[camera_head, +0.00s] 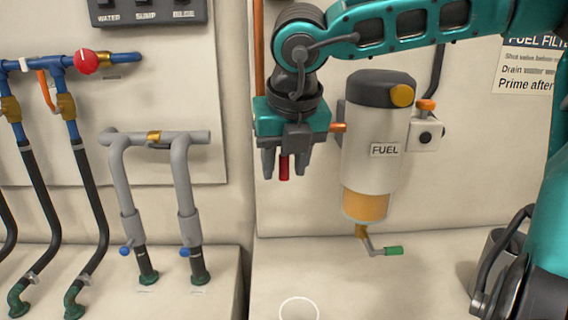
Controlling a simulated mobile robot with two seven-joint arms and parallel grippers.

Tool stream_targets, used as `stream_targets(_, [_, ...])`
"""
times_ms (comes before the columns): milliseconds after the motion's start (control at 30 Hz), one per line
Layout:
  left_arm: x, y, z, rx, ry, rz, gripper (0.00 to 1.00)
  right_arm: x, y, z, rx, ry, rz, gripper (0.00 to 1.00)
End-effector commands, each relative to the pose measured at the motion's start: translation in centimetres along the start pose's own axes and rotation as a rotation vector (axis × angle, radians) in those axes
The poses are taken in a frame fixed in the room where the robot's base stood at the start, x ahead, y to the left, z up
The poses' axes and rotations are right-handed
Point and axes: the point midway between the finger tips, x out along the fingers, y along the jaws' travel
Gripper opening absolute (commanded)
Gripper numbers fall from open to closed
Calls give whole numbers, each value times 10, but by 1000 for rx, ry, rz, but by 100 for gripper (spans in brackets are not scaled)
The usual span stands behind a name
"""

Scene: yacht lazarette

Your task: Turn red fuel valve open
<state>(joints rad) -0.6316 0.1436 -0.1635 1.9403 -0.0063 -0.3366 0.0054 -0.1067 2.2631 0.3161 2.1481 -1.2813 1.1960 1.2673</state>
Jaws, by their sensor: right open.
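A small red handle (284,171), which appears to be the red fuel valve's lever, hangs down just left of the fuel filter (370,150). My right gripper (286,165) points down at it, its two dark fingers open on either side of the handle. I cannot tell whether a finger touches it. The gripper body hides the upper part of the handle and the valve body. A copper pipe (338,127) runs from behind the gripper to the filter. My left gripper is not in view.
A round red knob (86,61) sits on blue piping at the left. Grey pipes (180,160) and black hoses stand below it. A green-handled drain (393,251) hangs under the filter. The wall below my gripper is clear.

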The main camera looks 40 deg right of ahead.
Motion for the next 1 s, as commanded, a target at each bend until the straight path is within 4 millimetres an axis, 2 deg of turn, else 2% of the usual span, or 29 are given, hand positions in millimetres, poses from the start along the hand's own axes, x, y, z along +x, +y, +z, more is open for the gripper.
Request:
stream_targets(367, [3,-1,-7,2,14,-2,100,6,0,0,-1,0,1,43])
stream_targets(800, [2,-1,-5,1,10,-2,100,6,0,0,0,0,1,1])
stream_targets(1000, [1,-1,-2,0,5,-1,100,6,0,0,0,0,1,0])
